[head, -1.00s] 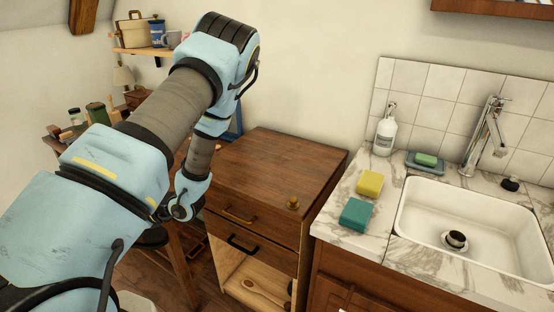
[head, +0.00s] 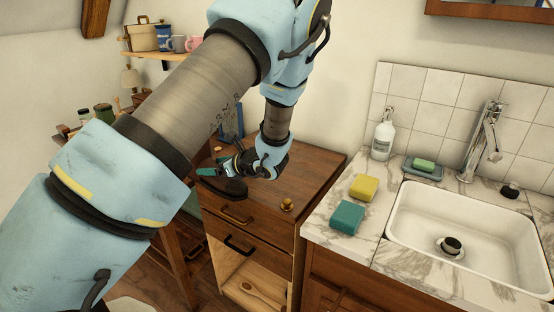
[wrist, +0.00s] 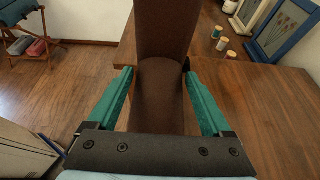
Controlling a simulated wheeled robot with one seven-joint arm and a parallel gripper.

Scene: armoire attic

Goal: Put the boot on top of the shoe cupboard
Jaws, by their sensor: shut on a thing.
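In the wrist view, the brown boot (wrist: 162,88) stands between the two teal fingers of my gripper (wrist: 159,76), which is shut on it. In the head view my gripper (head: 222,172) is over the left part of the shoe cupboard, with the dark boot (head: 236,188) partly hidden by it. The shoe cupboard (head: 312,172) is brown wood with two drawers and an open lower compartment. Its top also fills the right of the wrist view (wrist: 262,108). I cannot tell whether the boot touches the top.
A small brass-coloured object (head: 287,204) sits at the cupboard's front right. The sink counter (head: 330,236) adjoins on the right. The cupboard's right half is mostly clear.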

